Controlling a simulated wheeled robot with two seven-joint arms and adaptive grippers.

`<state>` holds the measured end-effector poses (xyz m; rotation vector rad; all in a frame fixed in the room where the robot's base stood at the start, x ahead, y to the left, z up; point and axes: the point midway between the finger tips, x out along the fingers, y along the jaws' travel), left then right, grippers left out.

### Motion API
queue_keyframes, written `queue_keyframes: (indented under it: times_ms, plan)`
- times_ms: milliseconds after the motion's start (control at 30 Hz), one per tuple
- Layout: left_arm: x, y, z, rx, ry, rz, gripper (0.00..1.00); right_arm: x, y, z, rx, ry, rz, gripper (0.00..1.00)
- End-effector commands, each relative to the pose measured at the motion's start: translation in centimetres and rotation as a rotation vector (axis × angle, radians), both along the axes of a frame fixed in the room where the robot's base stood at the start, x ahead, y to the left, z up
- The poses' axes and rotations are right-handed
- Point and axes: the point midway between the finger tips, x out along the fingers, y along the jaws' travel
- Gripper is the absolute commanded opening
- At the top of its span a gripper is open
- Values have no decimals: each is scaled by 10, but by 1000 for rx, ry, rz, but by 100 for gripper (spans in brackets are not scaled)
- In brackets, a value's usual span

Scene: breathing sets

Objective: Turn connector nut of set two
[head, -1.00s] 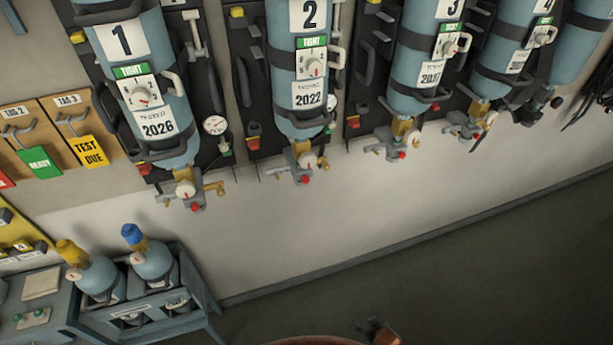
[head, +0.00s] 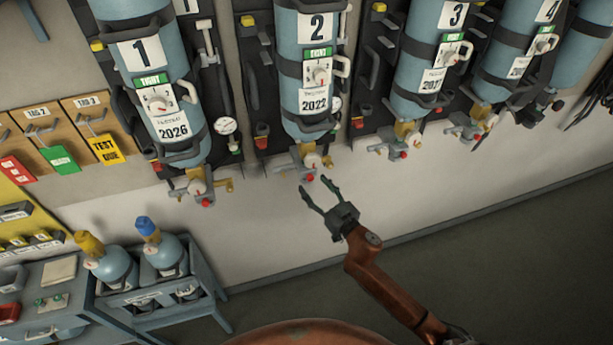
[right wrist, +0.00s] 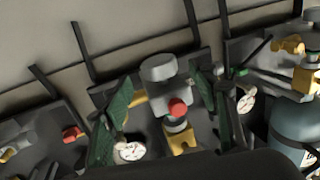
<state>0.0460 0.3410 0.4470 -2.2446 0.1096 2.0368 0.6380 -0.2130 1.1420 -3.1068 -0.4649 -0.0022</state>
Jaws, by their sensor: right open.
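Set two is the blue cylinder labelled 2 (head: 297,55) on the wall, with a green tag and a dial on its front. Its valve assembly (head: 297,162) hangs below, with a pale round knob, a red button and brass parts. My right gripper (head: 314,186) is open and empty just below this valve, its fingers pointing up at it. In the right wrist view, a grey round part (right wrist: 158,67), a red knob (right wrist: 178,108) and a brass part (right wrist: 181,140) show between the green fingers. Which part is the connector nut is not clear. My left gripper is not in view.
Set one (head: 139,52) hangs to the left and set three (head: 425,50) to the right, each with a valve below. A rack (head: 150,318) with two cylinders stands at lower left. The pale wall below the sets is clear.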

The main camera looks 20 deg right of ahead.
Motion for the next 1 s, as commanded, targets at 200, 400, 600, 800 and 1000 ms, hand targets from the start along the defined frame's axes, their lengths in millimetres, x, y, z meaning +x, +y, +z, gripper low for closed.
queue_keyframes:
  times_ms: [200,400,600,800,1000]
  plan:
    - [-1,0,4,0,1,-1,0,34,10,1,-1,0,-1,54]
    - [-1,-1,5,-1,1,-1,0,50,15,0,-1,1,0,54]
    - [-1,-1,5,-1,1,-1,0,52,16,0,-1,1,0,54]
    - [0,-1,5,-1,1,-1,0,52,16,0,-1,1,-1,47]
    - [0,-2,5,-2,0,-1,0,52,15,0,-1,1,-1,33]
